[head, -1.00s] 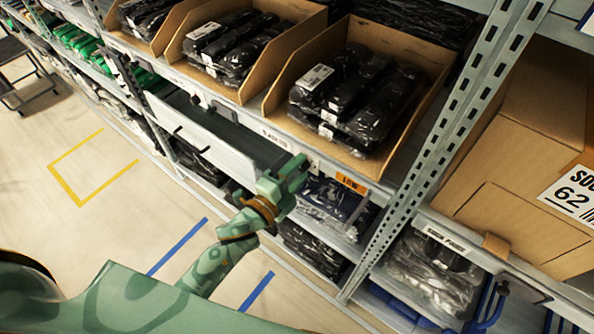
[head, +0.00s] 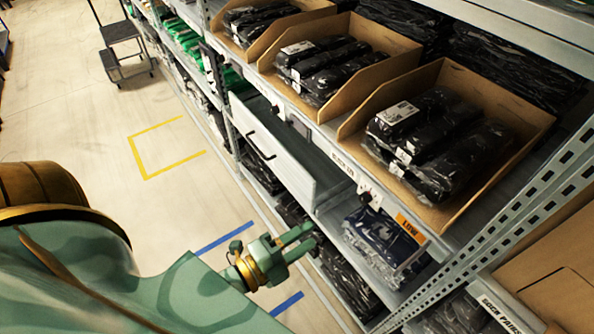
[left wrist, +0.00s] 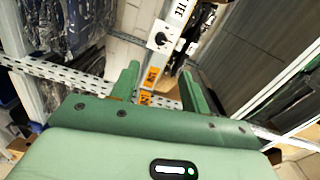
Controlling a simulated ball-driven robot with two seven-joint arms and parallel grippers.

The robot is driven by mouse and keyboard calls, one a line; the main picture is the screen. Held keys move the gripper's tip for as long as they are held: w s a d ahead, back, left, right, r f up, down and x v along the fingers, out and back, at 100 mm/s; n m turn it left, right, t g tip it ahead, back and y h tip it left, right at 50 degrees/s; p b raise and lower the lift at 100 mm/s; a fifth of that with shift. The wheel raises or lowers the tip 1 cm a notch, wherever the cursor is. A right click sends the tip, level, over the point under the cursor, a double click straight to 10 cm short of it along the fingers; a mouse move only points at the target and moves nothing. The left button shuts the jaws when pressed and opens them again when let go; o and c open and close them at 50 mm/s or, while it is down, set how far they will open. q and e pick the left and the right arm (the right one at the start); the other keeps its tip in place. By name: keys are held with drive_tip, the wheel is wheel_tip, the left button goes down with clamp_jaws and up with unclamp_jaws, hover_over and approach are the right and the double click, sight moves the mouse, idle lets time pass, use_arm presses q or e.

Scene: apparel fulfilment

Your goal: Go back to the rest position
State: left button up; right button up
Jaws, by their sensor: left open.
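My left gripper (head: 300,238) is green and shows at the lower middle of the head view, in front of the shelf rack. It is open and nothing shows between its fingers. In the left wrist view its two fingers (left wrist: 158,85) stand apart, with the shelf edge and an orange label beyond them. It is below and left of the cardboard bins, apart from them. My right gripper is not in view.
Cardboard bins (head: 520,118) of black bagged garments line the upper shelf. A grey drawer (head: 270,150) sticks out of the rack. Bagged dark-blue garments (head: 380,240) lie on the shelf below. The floor at left is clear around yellow tape (head: 150,172); a step stool (head: 122,45) stands farther back.

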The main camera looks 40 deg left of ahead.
use_arm(q)
drive_tip(key=shift+s+a, duration=0.2)
drive_tip(key=shift+s, duration=0.4)
